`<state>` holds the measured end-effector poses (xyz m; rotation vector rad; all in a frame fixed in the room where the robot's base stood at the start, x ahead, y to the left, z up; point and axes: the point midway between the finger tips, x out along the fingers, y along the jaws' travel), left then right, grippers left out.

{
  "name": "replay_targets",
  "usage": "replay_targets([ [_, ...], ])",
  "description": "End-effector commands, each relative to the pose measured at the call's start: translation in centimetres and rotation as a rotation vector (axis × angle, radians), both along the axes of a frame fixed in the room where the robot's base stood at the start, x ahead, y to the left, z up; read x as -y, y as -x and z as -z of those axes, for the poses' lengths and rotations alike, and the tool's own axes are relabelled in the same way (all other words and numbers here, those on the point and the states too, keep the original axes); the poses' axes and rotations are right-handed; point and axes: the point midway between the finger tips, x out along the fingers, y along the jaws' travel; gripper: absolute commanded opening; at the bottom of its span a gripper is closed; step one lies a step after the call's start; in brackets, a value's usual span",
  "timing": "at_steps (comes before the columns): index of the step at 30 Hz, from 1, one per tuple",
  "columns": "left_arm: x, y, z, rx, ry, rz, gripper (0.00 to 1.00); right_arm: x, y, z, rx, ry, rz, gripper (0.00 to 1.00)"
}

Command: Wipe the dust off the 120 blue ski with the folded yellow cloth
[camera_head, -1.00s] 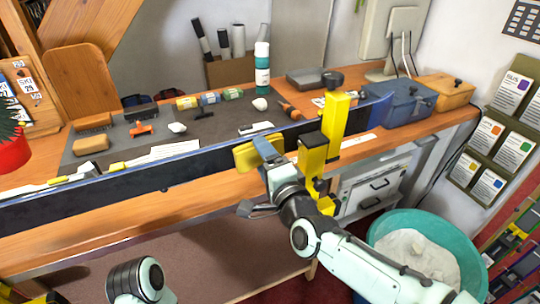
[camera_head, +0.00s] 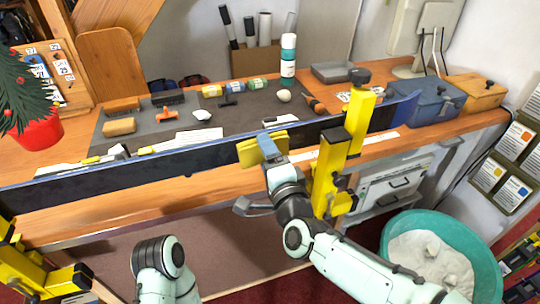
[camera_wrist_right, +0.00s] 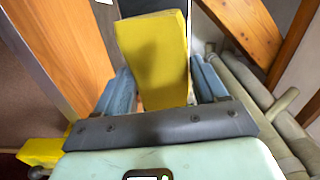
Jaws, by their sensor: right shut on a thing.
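The long dark blue ski (camera_head: 180,164) lies edge-up along the front of the bench, its brighter blue tip (camera_head: 405,108) at the right. A yellow vise (camera_head: 360,120) stands by its right part. My right gripper (camera_head: 267,150) is shut on the folded yellow cloth (camera_head: 248,153). The cloth is at the ski's near face, left of the vise; exact contact is hard to tell. In the right wrist view the cloth (camera_wrist_right: 155,60) stands between the blue fingers. I cannot make out dust on the ski. My left gripper is out of view.
Another yellow vise part (camera_head: 35,268) is at the lower left. Behind the ski, a grey mat (camera_head: 165,135) holds brushes, small rolls and a green-white bottle (camera_head: 288,58). A blue box (camera_head: 425,100) stands right. A teal tub (camera_head: 480,262) is below right.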

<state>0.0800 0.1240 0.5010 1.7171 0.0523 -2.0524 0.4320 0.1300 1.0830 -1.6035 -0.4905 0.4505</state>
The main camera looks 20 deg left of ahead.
Motion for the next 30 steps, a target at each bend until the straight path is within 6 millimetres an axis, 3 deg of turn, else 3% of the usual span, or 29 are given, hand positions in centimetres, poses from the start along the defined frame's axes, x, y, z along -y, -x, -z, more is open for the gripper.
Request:
replay_targets([
  [19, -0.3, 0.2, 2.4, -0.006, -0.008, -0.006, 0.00, 3.1, 4.5, 0.2, 0.001, -0.001, -0.001, 0.47],
  [30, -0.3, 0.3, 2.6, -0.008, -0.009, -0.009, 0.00, 3.4, 5.0, 0.3, -0.001, 0.000, -0.001, 0.47],
])
